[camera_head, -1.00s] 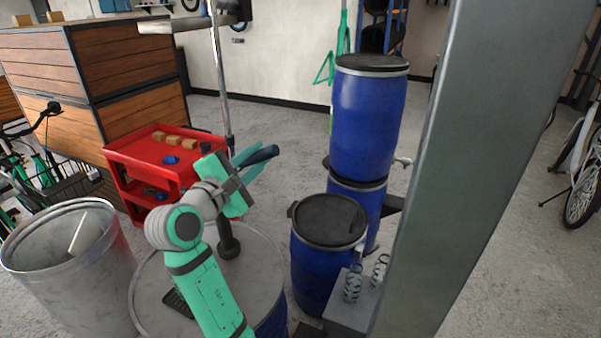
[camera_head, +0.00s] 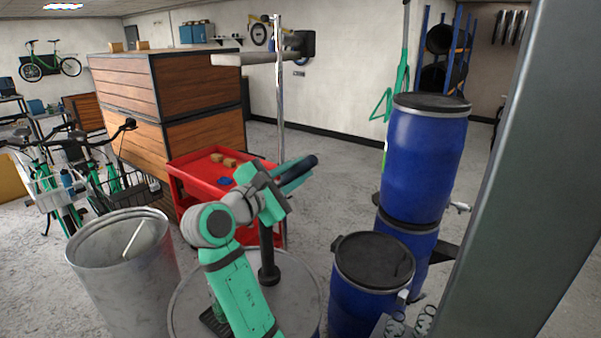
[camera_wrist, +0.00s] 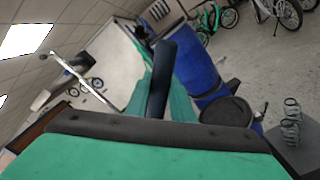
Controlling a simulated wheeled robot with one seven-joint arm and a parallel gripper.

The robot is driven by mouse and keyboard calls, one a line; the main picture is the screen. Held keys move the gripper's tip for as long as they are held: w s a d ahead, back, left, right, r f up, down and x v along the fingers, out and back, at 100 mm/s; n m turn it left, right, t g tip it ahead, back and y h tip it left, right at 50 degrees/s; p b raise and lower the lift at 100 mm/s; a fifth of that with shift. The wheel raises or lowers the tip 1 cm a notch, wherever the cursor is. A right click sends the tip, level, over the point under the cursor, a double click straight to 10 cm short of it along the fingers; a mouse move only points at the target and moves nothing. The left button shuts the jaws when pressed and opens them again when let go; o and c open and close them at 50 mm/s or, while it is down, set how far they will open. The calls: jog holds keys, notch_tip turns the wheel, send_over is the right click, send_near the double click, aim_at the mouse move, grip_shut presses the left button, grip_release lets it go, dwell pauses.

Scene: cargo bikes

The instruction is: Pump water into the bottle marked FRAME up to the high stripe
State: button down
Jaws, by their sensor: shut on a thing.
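My gripper (camera_head: 285,182) is shut on a dark handle (camera_head: 306,166), which looks like the pump's lever. In the wrist view the handle (camera_wrist: 160,78) stands up between my green fingers (camera_wrist: 172,95). Below it, the pump's dark post (camera_head: 267,255) rises from the lid of a grey-topped drum (camera_head: 300,290). A dark grate (camera_head: 214,322) lies on that lid, partly behind my arm. I cannot make out the bottle marked FRAME, its stripe or any water level. My arm hides part of the drum top.
An open metal bin (camera_head: 125,250) stands left of the drum. A red cart (camera_head: 195,178) is behind. Blue barrels (camera_head: 425,160) stand to the right, beside a grey pillar (camera_head: 510,200). A chrome pole (camera_head: 279,110) rises behind my gripper.

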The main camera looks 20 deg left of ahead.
jog(key=c, duration=1.5)
grip_release()
jog(key=shift+c, duration=0.2)
jog(key=v, duration=1.1)
jog(key=shift+c, duration=0.6)
